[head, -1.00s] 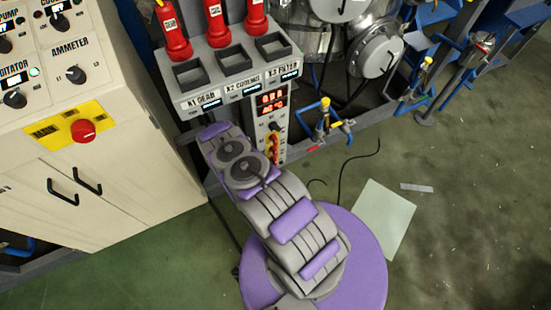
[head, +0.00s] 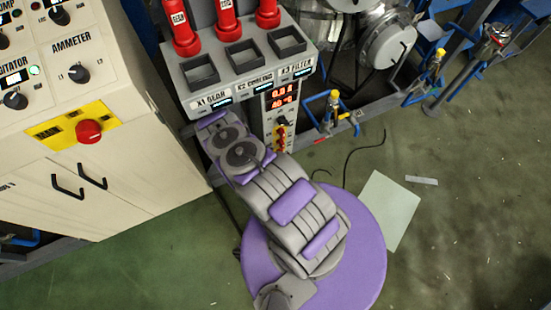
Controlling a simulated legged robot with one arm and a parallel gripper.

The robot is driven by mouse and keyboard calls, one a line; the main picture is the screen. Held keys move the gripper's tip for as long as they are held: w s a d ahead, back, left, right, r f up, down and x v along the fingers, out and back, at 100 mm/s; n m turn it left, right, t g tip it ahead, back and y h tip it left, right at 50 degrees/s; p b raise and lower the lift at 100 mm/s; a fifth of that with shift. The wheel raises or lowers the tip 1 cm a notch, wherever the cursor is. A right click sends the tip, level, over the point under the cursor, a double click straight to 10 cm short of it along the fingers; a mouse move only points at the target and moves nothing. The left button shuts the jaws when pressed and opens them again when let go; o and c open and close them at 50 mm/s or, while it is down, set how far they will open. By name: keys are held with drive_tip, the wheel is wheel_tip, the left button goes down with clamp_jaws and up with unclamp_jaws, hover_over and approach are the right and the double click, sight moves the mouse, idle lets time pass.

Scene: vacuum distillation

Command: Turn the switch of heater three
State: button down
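A narrow panel (head: 281,106) with a red digital display (head: 282,98) stands below the grey box at upper middle. It carries a dark knob (head: 282,121) and a column of red and yellow parts; I cannot read a heater label on it. On the white cabinet at left are several black rotary knobs, among them the ammeter knob (head: 78,74). No label reading heater three is legible. My grey and purple arm reaches up from the lower middle to just below and left of the display panel.
The grey box (head: 205,100) holds red handles (head: 229,22) and square sockets, labelled K1 gear, K2 cooling and K3 filter. A red emergency button (head: 88,131) sits on the cabinet. Pipes with yellow-handled valves (head: 335,96) and a black cable lie right.

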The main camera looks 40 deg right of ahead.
drive_tip(key=shift+w+r, duration=0.1)
drive_tip(key=shift+w, duration=0.05)
idle(0.6)
drive_tip(key=shift+r, duration=0.1)
